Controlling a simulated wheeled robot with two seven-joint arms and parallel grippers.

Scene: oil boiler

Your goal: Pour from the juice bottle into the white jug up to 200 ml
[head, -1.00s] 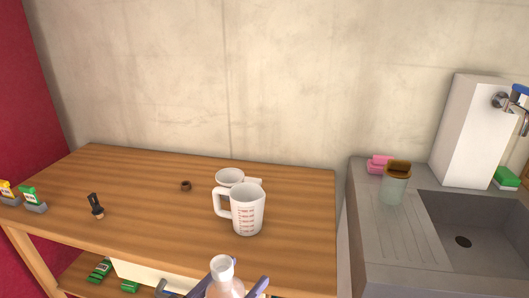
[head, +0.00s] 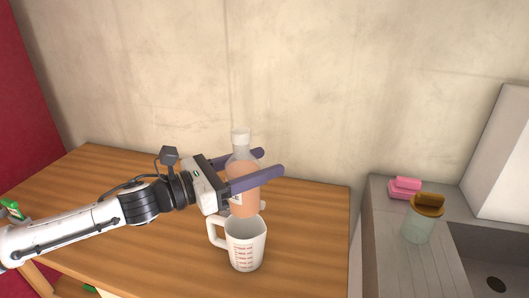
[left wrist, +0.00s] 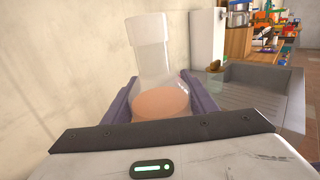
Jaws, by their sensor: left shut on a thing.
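The juice bottle (head: 244,190) is clear with orange-pink juice in it and a white neck. My left gripper (head: 272,162) is shut on it, with a purple finger on each side, and holds it upright in the head view. In the left wrist view the bottle (left wrist: 155,80) stands between the fingers, the juice low inside. The white jug (head: 245,247), with red scale marks and a handle on its left, stands upright on the table. The bottle is above and behind it in the picture. The jug looks empty from what shows of its inside. My right gripper is not in view.
The wooden table (head: 130,240) is mostly clear to the left. A white vessel behind the jug is nearly hidden by the bottle. At right, a grey sink counter (head: 390,230) holds a glass with a brown top (head: 418,222) and pink sponges (head: 404,187).

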